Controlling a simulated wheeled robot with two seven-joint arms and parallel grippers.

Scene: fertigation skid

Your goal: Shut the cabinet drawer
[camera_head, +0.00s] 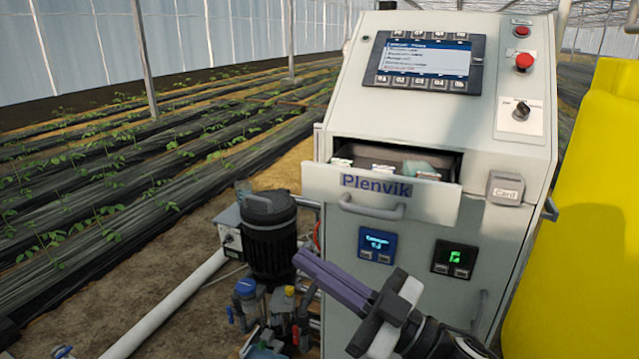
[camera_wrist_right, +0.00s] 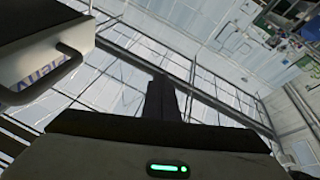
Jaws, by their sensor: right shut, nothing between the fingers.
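The grey cabinet (camera_head: 440,130) stands right of centre in the head view. Its drawer (camera_head: 430,205) is pulled out, with a "Plenvik" label and a grey bar handle (camera_head: 372,209) on the front. Several small items lie inside the open drawer. My right gripper (camera_head: 300,257) is shut and empty, below and left of the handle, apart from the drawer. In the right wrist view the closed fingers (camera_wrist_right: 160,98) point up the middle, and the drawer front with its handle (camera_wrist_right: 65,70) shows at the upper left. My left gripper is in neither view.
A black motor pump (camera_head: 268,235) and several small valves and fittings stand left of the cabinet. A yellow tank (camera_head: 580,220) stands close on the right. A white pipe (camera_head: 170,305) runs along the ground at the lower left. Planted rows fill the left background.

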